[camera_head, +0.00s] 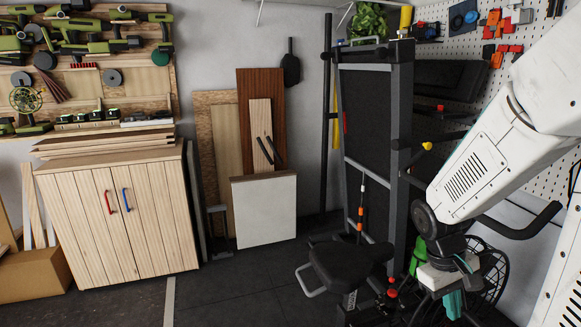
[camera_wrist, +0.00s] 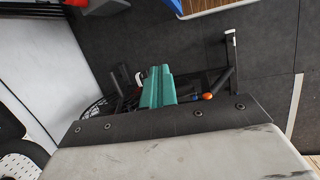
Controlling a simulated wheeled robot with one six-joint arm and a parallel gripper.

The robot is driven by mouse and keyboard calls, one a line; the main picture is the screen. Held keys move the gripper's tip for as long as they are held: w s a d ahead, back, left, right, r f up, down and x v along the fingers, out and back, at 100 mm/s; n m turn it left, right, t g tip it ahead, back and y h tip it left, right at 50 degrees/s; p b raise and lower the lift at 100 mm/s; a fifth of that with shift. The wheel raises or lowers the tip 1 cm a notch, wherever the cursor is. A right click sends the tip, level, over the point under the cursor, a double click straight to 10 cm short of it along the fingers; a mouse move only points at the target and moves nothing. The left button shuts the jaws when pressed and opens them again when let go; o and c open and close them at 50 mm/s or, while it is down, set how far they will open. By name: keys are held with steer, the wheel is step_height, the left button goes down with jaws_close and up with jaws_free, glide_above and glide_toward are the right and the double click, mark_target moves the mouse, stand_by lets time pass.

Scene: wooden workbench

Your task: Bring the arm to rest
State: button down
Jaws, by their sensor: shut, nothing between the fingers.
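My gripper (camera_head: 454,304) hangs at the lower right of the head view, at the end of my white arm. Its teal fingers point down. In the wrist view the teal fingers of my gripper (camera_wrist: 157,88) are together, with nothing between them. In the head view my gripper appears in front of the exercise bike (camera_head: 347,268), whose wheel is partly hidden behind it. I cannot tell how far apart they are.
A folded treadmill (camera_head: 372,130) stands behind the bike. A wooden cabinet (camera_head: 118,225) with red and blue handles stands at left, with boards on top. A white panel (camera_head: 264,212) leans on the wall. The dark floor (camera_head: 235,290) between is clear.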

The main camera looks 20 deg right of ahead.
steer(key=s+a+r+t+y, duration=0.1)
steer(key=s+a+r+t, duration=0.1)
steer(key=a+r, duration=0.5)
steer(key=s+a+r+t+y, duration=0.1)
steer(key=s+a+r, duration=0.3)
steer(key=a+r, duration=0.4)
steer(key=a+t, duration=0.1)
steer(key=a, duration=0.2)
steer(key=shift+r+n, duration=0.15)
steer(key=shift+n, duration=0.15)
